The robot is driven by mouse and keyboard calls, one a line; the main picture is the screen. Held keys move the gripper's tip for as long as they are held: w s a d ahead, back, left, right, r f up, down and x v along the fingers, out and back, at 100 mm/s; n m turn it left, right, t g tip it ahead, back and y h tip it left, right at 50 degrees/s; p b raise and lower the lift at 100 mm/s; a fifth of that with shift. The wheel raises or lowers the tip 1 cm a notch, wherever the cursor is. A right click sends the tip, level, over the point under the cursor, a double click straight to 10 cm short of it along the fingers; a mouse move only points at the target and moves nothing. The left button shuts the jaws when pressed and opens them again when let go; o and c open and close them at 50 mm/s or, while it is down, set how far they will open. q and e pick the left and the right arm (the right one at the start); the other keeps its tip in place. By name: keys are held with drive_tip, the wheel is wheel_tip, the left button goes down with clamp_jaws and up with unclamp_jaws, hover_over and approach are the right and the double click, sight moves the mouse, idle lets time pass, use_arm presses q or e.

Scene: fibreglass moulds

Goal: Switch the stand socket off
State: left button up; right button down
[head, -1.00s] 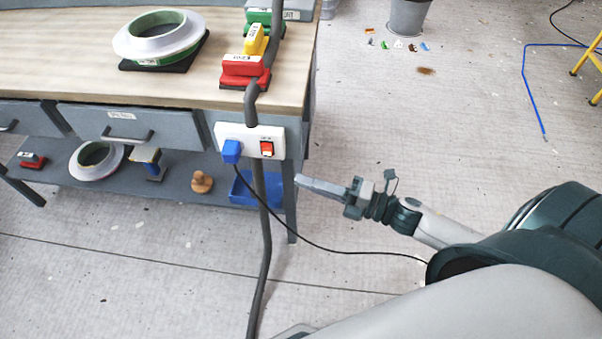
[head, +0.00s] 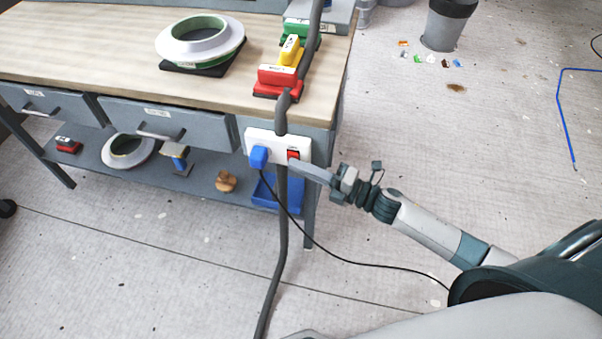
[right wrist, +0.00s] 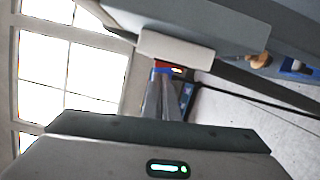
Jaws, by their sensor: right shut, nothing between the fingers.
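The stand socket (head: 277,146) is a white box on the front of the bench, at its right end. A blue plug (head: 259,157) with a black cable sits in its left part. The red rocker switch (head: 293,155) is on its right part. My right gripper (head: 294,164) is shut and empty, its fingertips at the switch's lower edge; I cannot tell whether they touch it. In the right wrist view the shut fingers (right wrist: 164,80) point at the socket (right wrist: 176,48) and partly cover the switch area. My left gripper is out of view.
The wooden bench top (head: 120,70) carries a ring mould (head: 200,40) and red, yellow and green blocks. A grey pole (head: 281,230) passes close to the socket. A blue tray (head: 265,190) lies on the lower shelf. Open floor lies to the right.

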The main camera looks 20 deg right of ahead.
drive_tip(key=shift+w+d, duration=0.1)
drive_tip(key=shift+w, duration=0.1)
drive_tip(key=shift+w+d+r, duration=0.15)
drive_tip(key=shift+w+r, duration=0.05)
idle(0.4)
